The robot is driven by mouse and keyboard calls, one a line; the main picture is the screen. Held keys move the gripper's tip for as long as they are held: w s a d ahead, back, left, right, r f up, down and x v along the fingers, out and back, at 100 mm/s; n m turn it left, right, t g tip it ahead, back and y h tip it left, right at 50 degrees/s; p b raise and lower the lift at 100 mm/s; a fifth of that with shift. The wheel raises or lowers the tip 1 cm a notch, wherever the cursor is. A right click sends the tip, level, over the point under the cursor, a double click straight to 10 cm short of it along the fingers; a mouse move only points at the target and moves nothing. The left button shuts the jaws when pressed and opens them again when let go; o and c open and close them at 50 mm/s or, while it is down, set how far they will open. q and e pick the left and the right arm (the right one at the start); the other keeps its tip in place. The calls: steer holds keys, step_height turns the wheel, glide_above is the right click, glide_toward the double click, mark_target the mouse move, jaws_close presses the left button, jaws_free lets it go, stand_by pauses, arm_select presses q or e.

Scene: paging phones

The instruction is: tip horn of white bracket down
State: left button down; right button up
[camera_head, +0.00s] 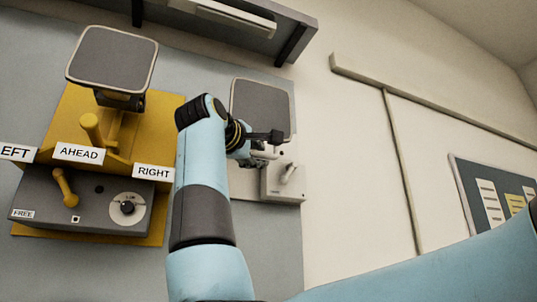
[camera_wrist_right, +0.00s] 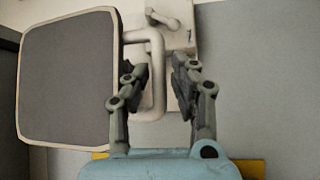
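The white bracket (camera_head: 283,183) is on the grey wall panel right of the yellow bracket. Its horn (camera_head: 259,101), a dark grey square face with a pale rim, stands above it and fills the left of the right wrist view (camera_wrist_right: 68,80). A white looped handle (camera_wrist_right: 157,92) shows beside the horn. My right gripper (camera_head: 264,146) is in front of the white bracket, partly hidden by my own wrist. In the wrist view its fingers (camera_wrist_right: 160,75) are apart, with the handle's bar between them, nearer the left finger. Contact cannot be told. My left gripper is out of view.
A yellow bracket (camera_head: 134,135) with its own square horn (camera_head: 112,58) and labels LEFT, AHEAD and RIGHT stands at left. Below is a grey box (camera_head: 95,190) with a yellow lever and dial. A dark shelf (camera_head: 290,22) overhangs above.

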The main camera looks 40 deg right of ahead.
steer(key=shift+w+d+r, duration=0.15)
steer(key=shift+w+d, duration=0.2)
steer(key=shift+d, duration=0.05)
steer(key=shift+w+d, duration=0.3)
steer(key=shift+s, duration=0.1)
jaws_close()
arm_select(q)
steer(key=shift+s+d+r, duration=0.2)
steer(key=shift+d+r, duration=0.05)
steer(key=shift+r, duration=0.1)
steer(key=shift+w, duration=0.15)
